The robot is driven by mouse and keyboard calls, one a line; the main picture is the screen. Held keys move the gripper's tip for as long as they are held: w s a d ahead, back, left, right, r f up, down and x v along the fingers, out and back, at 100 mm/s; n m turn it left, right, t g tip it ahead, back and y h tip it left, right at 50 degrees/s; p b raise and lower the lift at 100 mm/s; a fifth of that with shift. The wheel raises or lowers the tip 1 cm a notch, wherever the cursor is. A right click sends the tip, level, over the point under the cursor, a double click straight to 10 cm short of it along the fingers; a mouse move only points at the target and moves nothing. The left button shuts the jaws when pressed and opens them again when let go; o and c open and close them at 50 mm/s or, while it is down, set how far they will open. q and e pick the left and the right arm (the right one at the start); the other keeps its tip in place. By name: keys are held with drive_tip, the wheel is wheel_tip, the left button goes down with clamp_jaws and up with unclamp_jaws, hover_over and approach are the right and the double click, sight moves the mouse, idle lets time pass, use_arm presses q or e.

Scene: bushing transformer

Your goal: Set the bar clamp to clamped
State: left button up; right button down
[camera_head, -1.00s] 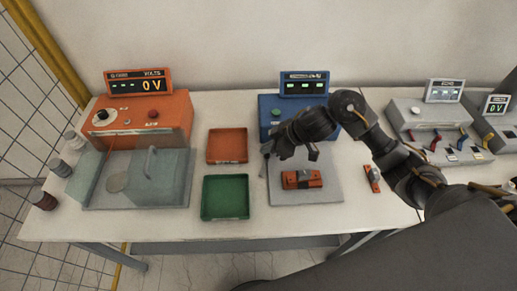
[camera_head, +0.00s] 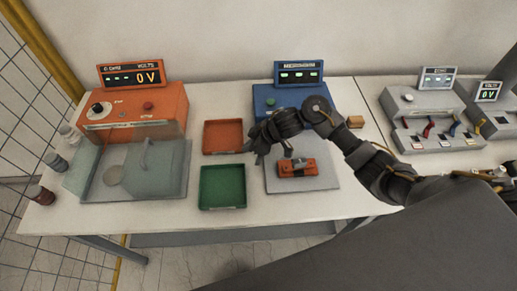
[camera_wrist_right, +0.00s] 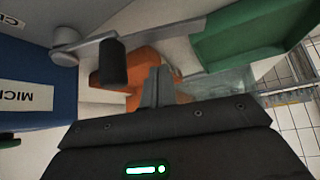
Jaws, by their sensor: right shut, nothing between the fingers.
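The bar clamp shows in the right wrist view as a flat grey bar (camera_wrist_right: 160,38) on a round pivot, with a black handle (camera_wrist_right: 113,64) hanging from it. The bar points toward the green tray side. In the head view my right gripper and wrist mostly hide the clamp. My right gripper (camera_head: 260,155) is at the left edge of the grey plate (camera_head: 318,182). Its fingers (camera_wrist_right: 158,87) are shut and empty, close beside the black handle; I cannot tell whether they touch it. An orange part (camera_head: 296,168) with a grey top lies on the plate. My left gripper is not in view.
The blue meter box (camera_head: 266,101) stands behind the plate. An orange tray (camera_head: 222,137) and a green tray (camera_head: 222,187) lie left of it. An orange voltage unit (camera_head: 140,112) is further left, and grey units (camera_head: 428,118) stand at the right. A small tan block (camera_head: 355,121) is behind my right arm.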

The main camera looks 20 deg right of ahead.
drive_tip(key=shift+f+p, duration=0.35)
drive_tip(key=shift+s+d+p, duration=0.35)
drive_tip(key=shift+s+d, duration=0.15)
drive_tip(key=shift+d, duration=0.25)
drive_tip(key=shift+s+d+p, duration=0.35)
drive_tip(key=shift+s+d, duration=0.15)
drive_tip(key=shift+d, duration=0.25)
drive_tip(key=shift+w+a, duration=0.1)
drive_tip(key=shift+f, duration=0.1)
